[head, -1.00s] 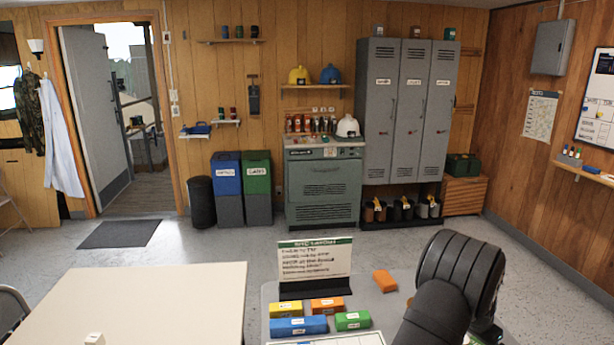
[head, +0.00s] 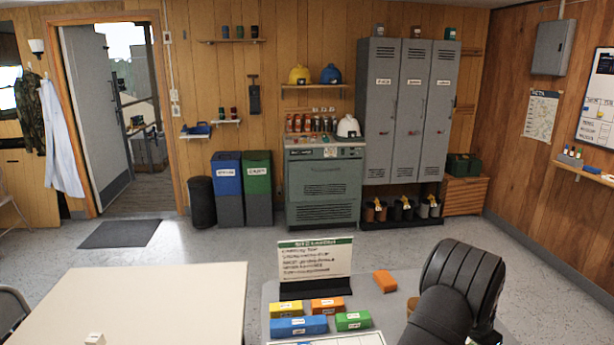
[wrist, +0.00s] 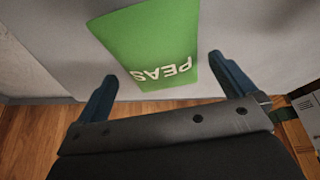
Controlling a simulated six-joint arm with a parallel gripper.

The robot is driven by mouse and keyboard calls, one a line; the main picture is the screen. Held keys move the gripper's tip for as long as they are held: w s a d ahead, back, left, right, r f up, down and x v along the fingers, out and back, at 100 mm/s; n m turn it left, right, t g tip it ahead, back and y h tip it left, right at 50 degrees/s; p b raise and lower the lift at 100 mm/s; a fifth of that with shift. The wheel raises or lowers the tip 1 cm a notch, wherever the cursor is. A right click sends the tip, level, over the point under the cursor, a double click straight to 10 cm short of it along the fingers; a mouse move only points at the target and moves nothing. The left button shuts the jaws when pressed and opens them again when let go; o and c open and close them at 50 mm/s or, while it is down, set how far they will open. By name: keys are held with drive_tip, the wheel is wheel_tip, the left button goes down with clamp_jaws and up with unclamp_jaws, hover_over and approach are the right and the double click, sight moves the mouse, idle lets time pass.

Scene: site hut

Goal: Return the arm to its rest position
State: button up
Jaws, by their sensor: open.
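My gripper (wrist: 162,68) shows in the wrist view with its two blue fingers spread wide apart. It is open and nothing is held between the fingers. A green thing with white letters reading PEAS (wrist: 150,40) lies beyond the fingertips on a pale grey surface. In the head view my dark arm (head: 455,290) rises at the lower right, bent over the grey table. The gripper itself is hidden or out of frame there.
The grey table (head: 272,300) holds a standing sign (head: 315,260), a yellow block (head: 286,310), a blue block (head: 298,327), a green block (head: 353,321) and orange blocks (head: 327,306) (head: 385,281). A small orange-brown thing (head: 412,304) shows beside my arm. A cream table (head: 150,300) stands left.

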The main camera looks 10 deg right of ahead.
drive_tip(key=shift+x, duration=0.85)
drive_tip(key=shift+d+r, duration=0.1)
drive_tip(key=shift+d, duration=0.05)
wheel_tip(320, 180, up, 27)
drive_tip(key=w+a+n, duration=0.1)
drive_tip(key=w+a, duration=0.8)
drive_tip(key=a, duration=0.3)
drive_tip(key=w+a+n+t, duration=0.1)
drive_tip(key=w+a+n, duration=0.1)
drive_tip(key=w+a, duration=0.7)
drive_tip(key=a, duration=0.3)
drive_tip(key=shift+w+r+y, duration=0.15)
drive_tip(key=shift+r+y, duration=0.1)
drive_tip(key=shift+y, duration=0.05)
